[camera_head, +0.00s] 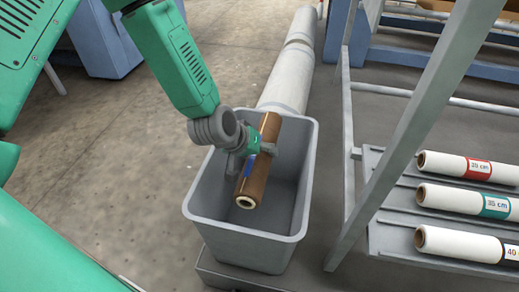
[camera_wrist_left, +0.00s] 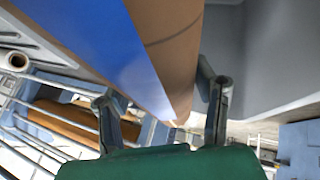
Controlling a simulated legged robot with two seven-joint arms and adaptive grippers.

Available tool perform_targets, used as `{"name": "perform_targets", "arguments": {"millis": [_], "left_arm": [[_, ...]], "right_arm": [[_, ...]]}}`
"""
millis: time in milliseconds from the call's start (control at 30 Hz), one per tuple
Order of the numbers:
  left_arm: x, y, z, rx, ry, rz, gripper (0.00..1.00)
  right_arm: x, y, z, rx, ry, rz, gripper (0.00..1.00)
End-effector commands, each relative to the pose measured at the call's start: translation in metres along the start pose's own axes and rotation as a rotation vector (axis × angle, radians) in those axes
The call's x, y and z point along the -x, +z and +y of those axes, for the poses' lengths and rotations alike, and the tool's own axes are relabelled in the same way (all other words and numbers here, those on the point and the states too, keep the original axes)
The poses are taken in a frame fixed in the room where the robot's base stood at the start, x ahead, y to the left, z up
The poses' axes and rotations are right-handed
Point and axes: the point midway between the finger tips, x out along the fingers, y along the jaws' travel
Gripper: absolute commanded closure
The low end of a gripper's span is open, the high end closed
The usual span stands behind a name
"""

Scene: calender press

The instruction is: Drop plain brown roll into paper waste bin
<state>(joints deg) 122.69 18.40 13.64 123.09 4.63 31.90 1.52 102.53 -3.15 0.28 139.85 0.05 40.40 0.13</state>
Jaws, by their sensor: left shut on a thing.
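My left gripper (camera_head: 255,150) is shut around the middle of a brown roll (camera_head: 263,178). The roll has a pale core at its near end and is tilted, near end lower in the picture. A blue patch shows on it near the fingers. The roll is over the opening of a grey paper waste bin (camera_head: 250,232); its far end overlaps the bin's back rim in the picture. In the left wrist view the brown roll (camera_wrist_left: 168,40) with a broad blue band fills the upper middle, between the two fingers of my left gripper (camera_wrist_left: 162,108). My right gripper is not in view.
A large pale roll (camera_head: 287,80) lies behind the bin. At right, a grey rack (camera_head: 385,240) holds white rolls (camera_head: 445,198) with coloured labels; its slanted post (camera_head: 420,120) stands close to the bin. Bare floor (camera_head: 130,180) lies left of the bin.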

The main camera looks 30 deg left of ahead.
Motion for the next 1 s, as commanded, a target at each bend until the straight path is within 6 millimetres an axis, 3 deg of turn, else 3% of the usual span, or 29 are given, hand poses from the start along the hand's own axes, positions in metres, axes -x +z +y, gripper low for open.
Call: {"name": "perform_targets", "arguments": {"millis": [367,400,467,800,1000], "left_arm": [[-0.006,0.003,-0.004,0.001,0.003,0.001,0.91],[-0.006,0.003,-0.004,0.001,0.003,0.001,0.44],[-0.006,0.003,-0.004,0.001,0.003,0.001,0.23],[-0.005,0.004,-0.004,0.001,0.001,-0.001,0.23],[0.019,0.003,-0.004,0.002,0.003,0.001,0.23]], "right_arm": [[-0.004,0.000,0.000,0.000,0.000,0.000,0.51],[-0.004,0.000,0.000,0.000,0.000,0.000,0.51],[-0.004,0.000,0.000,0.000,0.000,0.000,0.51],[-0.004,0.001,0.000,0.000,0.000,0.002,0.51],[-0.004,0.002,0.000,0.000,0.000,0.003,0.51]]}}
